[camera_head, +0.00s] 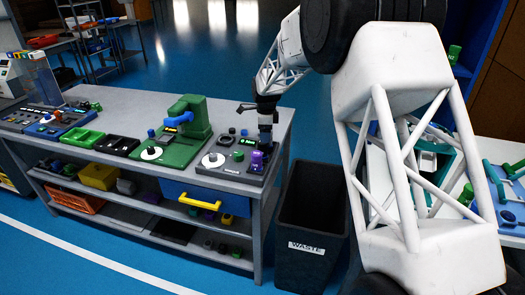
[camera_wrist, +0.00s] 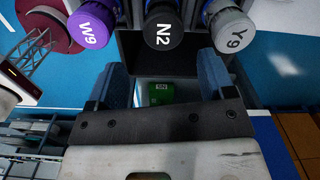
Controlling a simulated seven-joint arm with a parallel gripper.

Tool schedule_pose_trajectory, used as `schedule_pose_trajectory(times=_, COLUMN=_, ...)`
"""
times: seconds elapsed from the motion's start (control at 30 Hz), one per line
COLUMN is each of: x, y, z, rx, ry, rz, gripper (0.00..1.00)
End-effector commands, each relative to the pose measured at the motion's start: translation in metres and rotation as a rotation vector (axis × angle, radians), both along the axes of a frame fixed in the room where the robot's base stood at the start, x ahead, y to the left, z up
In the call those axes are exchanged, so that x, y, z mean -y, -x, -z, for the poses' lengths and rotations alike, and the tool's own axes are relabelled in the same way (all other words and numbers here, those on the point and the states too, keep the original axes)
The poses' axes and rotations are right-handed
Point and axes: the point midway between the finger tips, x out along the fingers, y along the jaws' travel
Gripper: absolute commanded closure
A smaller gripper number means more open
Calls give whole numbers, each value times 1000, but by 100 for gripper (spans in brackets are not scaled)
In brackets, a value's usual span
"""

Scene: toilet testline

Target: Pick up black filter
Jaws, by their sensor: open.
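A black filter marked N2 (camera_wrist: 163,28) shows at the top centre of the wrist view. It sits between a purple one marked W9 (camera_wrist: 90,27) and a grey one marked Y9 (camera_wrist: 232,27). My gripper (camera_wrist: 161,68) is open, with its two blue fingers apart and nothing held between them. The black filter lies beyond the fingertips, roughly in line with the gap. In the head view my gripper (camera_head: 265,128) is over the right end of the bench, close to the black station. The black filter cannot be told apart from the gripper there.
The grey bench (camera_head: 150,98) carries a green station (camera_head: 180,150), the black station (camera_head: 225,168) with a purple piece (camera_head: 257,160), and trays at the left. A dark waste bin (camera_head: 312,210) stands right of the bench. A blue drawer (camera_head: 180,190) is below.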

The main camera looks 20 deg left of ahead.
Motion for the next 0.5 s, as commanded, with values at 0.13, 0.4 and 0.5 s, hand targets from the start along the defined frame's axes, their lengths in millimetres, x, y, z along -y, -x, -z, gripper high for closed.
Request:
schedule_pose_trajectory(times=0.13, x=-12, y=-4, z=11, rx=-4, ry=2, rz=24, gripper=24)
schedule_pose_trajectory(times=0.4, x=-13, y=-5, z=12, rx=-4, ry=2, rz=29, gripper=24)
schedule_pose_trajectory(times=0.5, x=-13, y=-5, z=12, rx=-4, ry=2, rz=28, gripper=24)
